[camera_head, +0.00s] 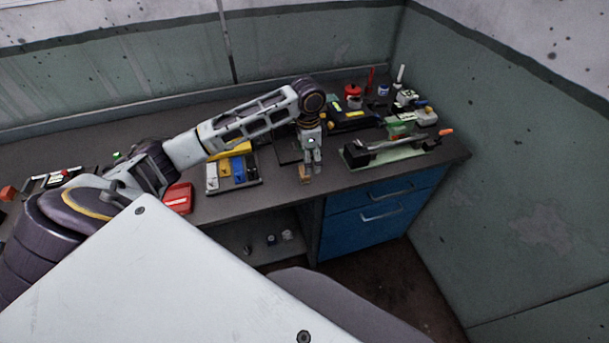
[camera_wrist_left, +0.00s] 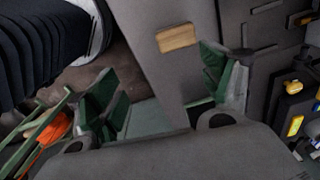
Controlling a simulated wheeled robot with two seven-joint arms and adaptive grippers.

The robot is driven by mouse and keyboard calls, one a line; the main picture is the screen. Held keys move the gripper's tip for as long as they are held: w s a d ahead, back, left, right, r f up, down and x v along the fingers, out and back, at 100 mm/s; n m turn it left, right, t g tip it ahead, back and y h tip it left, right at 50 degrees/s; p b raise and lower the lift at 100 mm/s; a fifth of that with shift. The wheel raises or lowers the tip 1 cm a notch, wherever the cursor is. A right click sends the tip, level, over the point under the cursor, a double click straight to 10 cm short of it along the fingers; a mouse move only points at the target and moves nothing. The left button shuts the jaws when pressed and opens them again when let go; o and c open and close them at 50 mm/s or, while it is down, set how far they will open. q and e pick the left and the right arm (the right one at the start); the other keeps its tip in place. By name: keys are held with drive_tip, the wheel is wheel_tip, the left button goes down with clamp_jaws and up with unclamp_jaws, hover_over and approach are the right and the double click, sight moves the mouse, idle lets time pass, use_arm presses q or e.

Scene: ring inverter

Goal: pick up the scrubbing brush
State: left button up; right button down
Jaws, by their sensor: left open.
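A small block with a light wooden top (camera_wrist_left: 177,38), which looks like the scrubbing brush, lies on the grey bench top in the left wrist view. It also shows as a small tan block (camera_head: 305,175) near the bench's front edge in the head view. My left gripper (camera_head: 312,165) points down just above and behind it. In the left wrist view the two green-padded fingers (camera_wrist_left: 165,72) are apart, with nothing held between them. The brush lies beyond the fingertips, within the gap's width. Bristles cannot be made out. My right gripper is not in view.
A grey tray with yellow and blue items (camera_head: 238,172) and a red box (camera_head: 179,198) stand left on the bench (camera_head: 284,186). A green-based tool with an orange handle (camera_head: 390,150) is at right. Blue drawers (camera_head: 372,209) are below.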

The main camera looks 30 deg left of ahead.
sight(302, 172)
use_arm(q)
drive_tip(key=a+r, duration=0.3)
drive_tip(key=shift+w+a+r, duration=0.1)
drive_tip(key=shift+w+r, duration=0.1)
drive_tip(key=shift+w, duration=0.1)
drive_tip(key=shift+f, duration=4.3)
drive_tip(key=shift+w+d+f+p, duration=0.1)
drive_tip(key=shift+w+f+p, duration=0.1)
drive_tip(key=shift+f, duration=0.5)
drive_tip(key=shift+w+d+f+p, duration=0.1)
drive_tip(key=shift+w+f+p, duration=0.1)
drive_tip(key=shift+f, duration=0.55)
drive_tip(key=shift+w+f+p, duration=0.1)
drive_tip(key=shift+f+p, duration=0.1)
drive_tip(key=shift+f, duration=0.95)
